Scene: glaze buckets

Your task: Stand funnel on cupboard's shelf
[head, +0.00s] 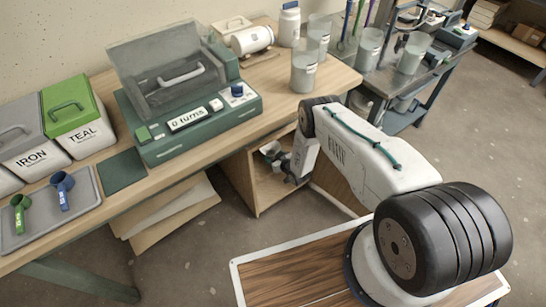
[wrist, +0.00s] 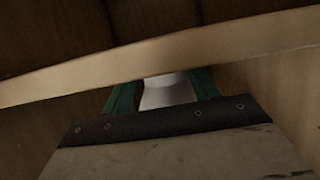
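The wooden cupboard (head: 262,196) stands under the workbench with its front open. My gripper (head: 276,158) is at its opening, small and partly hidden by my arm in the head view. In the wrist view, my gripper's green fingers (wrist: 163,92) are on either side of a pale grey-white piece, which looks like the funnel (wrist: 168,94). It appears held between them; its lower part is hidden. A pale wooden board edge (wrist: 240,42), probably the cupboard's shelf, crosses close beyond the fingers. I cannot tell whether the funnel touches it.
The workbench (head: 225,150) above carries a green machine (head: 195,125), bins, a tray (head: 85,205) with scoops, and several grey containers. A dark-framed cart (head: 400,112) stands to the right. Floor is clear left of my base.

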